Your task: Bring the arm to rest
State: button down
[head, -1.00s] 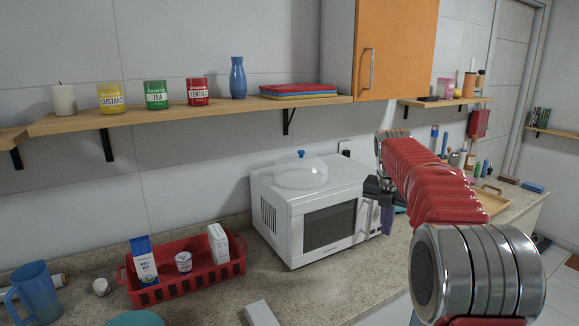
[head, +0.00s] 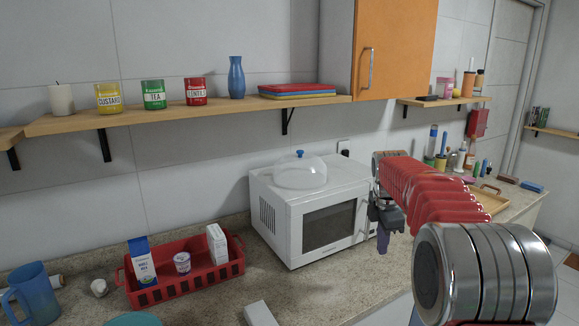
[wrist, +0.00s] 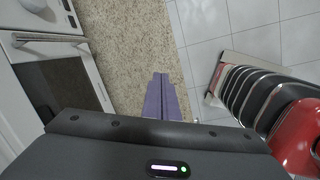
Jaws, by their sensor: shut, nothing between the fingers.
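My gripper (head: 383,243) hangs from the end of my red-sleeved arm at the right of the head view, pointing down just right of the microwave's front. In the wrist view, its purple fingers (wrist: 161,90) lie together, shut with nothing between them. Below the fingertips in that view are the speckled counter (wrist: 125,35) and, beyond its edge, the tiled floor (wrist: 215,35). The white microwave (head: 312,218) stands on the counter with a clear dome cover (head: 300,172) on top. My gripper is apart from the shelves and holds nothing.
A red basket (head: 195,279) with cartons and a cup sits left of the microwave. A blue jug (head: 36,295) stands at the far left. A wall shelf (head: 200,113) holds canisters and a vase. A wooden tray (head: 487,201) and bottles lie behind my arm.

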jog(key=s+a+m+t, duration=0.1)
jog(key=s+a+m, duration=0.2)
jog(key=s, duration=1)
jog(key=s+a+r+m+t, duration=0.1)
jog(key=s+a+m, duration=0.2)
jog(key=s+m, duration=0.6)
jog(key=s+a+m+t+y, duration=0.1)
jog(key=s+a+m, duration=0.3)
jog(key=s, duration=1.3)
jog(key=m, duration=0.3)
jog(key=shift+r+t, duration=0.25)
jog(key=shift+t, duration=0.05)
jog(key=c, duration=2.5)
grip_release()
jog(key=shift+w, duration=0.1)
